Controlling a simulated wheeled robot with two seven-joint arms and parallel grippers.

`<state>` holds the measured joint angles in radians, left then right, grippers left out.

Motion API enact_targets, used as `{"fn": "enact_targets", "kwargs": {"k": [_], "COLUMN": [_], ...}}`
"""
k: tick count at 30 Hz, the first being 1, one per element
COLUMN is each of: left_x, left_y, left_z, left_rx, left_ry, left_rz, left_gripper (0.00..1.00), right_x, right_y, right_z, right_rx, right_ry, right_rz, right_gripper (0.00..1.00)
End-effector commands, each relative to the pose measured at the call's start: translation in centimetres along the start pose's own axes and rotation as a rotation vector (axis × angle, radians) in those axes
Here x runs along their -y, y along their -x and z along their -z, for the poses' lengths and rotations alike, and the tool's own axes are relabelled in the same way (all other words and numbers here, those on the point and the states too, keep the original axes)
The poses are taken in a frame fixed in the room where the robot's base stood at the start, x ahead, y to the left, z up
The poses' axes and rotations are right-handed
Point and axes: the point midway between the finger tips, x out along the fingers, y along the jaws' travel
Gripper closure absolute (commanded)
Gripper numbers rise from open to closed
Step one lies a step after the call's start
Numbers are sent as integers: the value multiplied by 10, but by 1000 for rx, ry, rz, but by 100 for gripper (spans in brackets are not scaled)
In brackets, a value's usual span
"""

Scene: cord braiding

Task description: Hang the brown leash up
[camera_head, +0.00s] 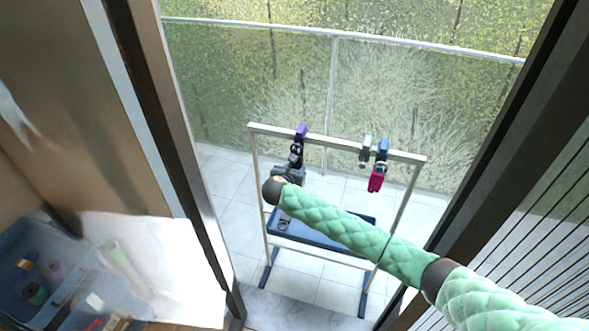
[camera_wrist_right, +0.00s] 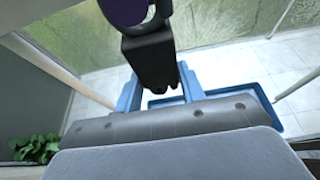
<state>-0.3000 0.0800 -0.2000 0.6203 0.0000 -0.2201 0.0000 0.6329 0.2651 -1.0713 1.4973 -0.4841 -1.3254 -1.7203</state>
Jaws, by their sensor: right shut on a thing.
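A white rack (camera_head: 338,138) stands on the pale tiles with hanging items on its top bar. My right gripper (camera_head: 292,167), at the end of the green-sleeved arm, is raised at the rack's left part, just below a purple clip (camera_head: 301,131). It is shut on a black piece (camera_wrist_right: 150,55), which shows between its blue fingers in the right wrist view. The purple clip (camera_wrist_right: 125,9) and a metallic part show just above that piece. I cannot make out a brown leash; the gripper and arm hide part of this spot. My left gripper is not in view.
A grey clip (camera_head: 366,146) and a blue clip (camera_head: 382,149) with a magenta item (camera_head: 376,181) hang further right. A blue tray (camera_head: 283,227) sits low in the rack. Dark door frames flank the opening. A box (camera_head: 28,262) of small items stands at lower left.

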Motion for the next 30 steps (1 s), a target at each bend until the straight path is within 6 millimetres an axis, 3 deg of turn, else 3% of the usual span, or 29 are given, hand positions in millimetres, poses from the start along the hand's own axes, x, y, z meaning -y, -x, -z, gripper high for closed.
{"fn": "enact_targets", "kwargs": {"k": [14, 15, 18, 24, 27, 30], "left_x": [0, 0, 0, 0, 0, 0], "left_y": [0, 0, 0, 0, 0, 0], "left_z": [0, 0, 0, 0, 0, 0], "left_rx": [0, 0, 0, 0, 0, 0], "left_ry": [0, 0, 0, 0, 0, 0], "left_rz": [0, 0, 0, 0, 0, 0], "left_gripper": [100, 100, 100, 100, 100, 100], "right_x": [0, 0, 0, 0, 0, 0], "right_y": [0, 0, 0, 0, 0, 0], "right_z": [1, 1, 1, 1, 1, 1], "right_rx": [0, 0, 0, 0, 0, 0], "right_ry": [0, 0, 0, 0, 0, 0], "right_rz": [0, 0, 0, 0, 0, 0], "right_gripper": [84, 53, 35, 35, 20, 20]}}
